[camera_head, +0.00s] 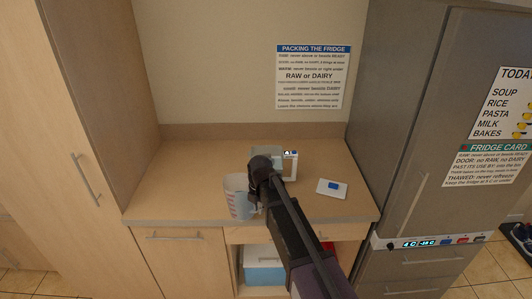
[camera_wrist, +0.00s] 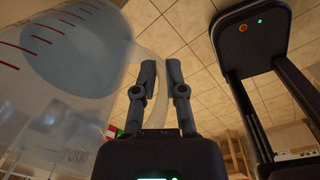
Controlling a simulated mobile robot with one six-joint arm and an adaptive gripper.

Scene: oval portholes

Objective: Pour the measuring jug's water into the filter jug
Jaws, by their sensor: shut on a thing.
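The measuring jug (camera_head: 238,196) is clear with red marks and stands roughly upright over the front of the counter, left of my gripper. In the wrist view the jug (camera_wrist: 50,100) fills the left side, with a bluish water surface inside. My gripper (camera_wrist: 162,72) is shut on the jug's pale curved handle; in the head view my gripper (camera_head: 258,172) is at the jug's right side. I cannot tell whether the jug touches the counter. A greyish clear container (camera_head: 267,153), apparently the filter jug, stands behind my gripper and is partly hidden by it.
A white unit with a small display (camera_head: 290,166) stands just right of the clear container. A white pad with a blue piece (camera_head: 332,188) lies further right on the counter (camera_head: 185,165). The counter's left is clear. A tall cabinet and a fridge (camera_head: 400,130) flank it.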

